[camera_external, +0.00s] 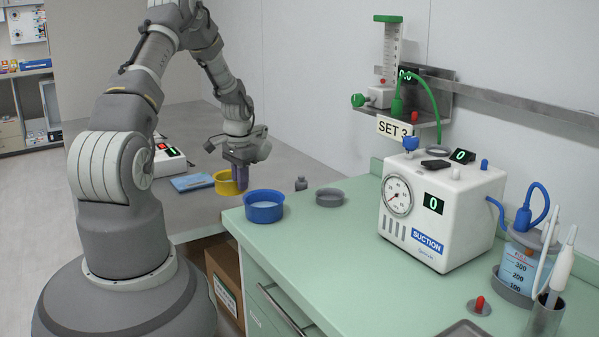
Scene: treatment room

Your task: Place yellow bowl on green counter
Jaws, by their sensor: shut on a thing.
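The yellow bowl (223,186) is over the grey counter, near its edge by the green counter. My gripper (241,188) points down at the bowl's right side and is shut on its rim. The fingertips are partly hidden against the bowl. I cannot tell whether the bowl rests on the grey surface or hangs slightly above it. The green counter (350,262) lies to the right, with a bare stretch at its front left.
A blue bowl (264,207) stands at the green counter's left corner, close to my gripper. A grey dish (329,197) and a small grey weight (301,184) are behind it. A white suction unit (440,210) stands further right. A blue packet (192,182) lies left of the yellow bowl.

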